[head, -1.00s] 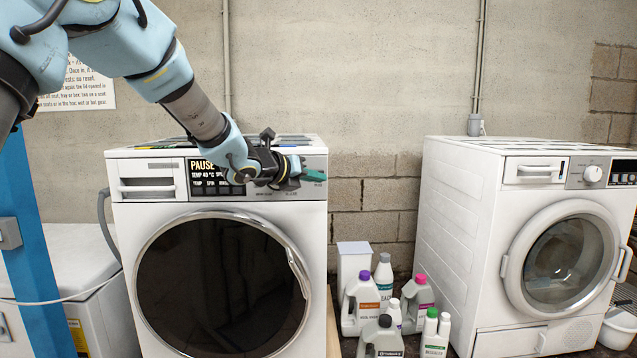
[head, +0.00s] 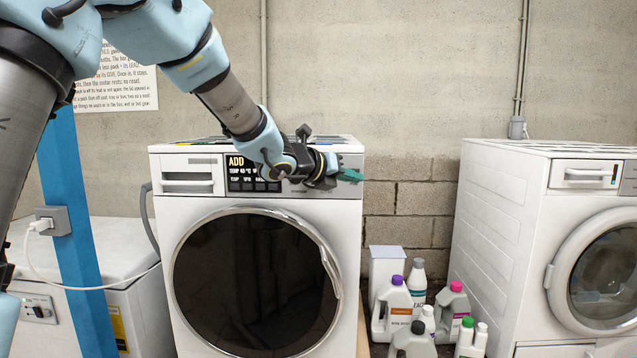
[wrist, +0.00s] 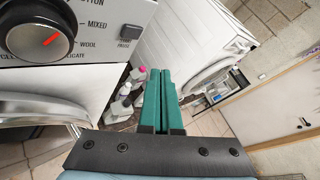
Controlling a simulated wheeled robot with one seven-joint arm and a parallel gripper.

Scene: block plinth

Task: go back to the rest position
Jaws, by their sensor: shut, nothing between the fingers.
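My gripper (head: 350,176) is in front of the control panel of the left washing machine (head: 338,240), at the panel's right part. Its green fingers lie side by side, shut and empty, and they also show in the wrist view (wrist: 163,100). The panel's display (head: 250,172) reads "ADD" with a temperature line below. In the wrist view a black dial (wrist: 40,35) with a red mark and a small grey button (wrist: 131,31) sit left of the fingers. In the head view my gripper hides the dial.
The round dark door (head: 255,285) of this machine is closed. Several bottles (head: 395,300) and a white box stand on the floor between it and a second washing machine (head: 505,235) at right. A blue post (head: 75,230) stands at left beside a white chest (head: 115,250).

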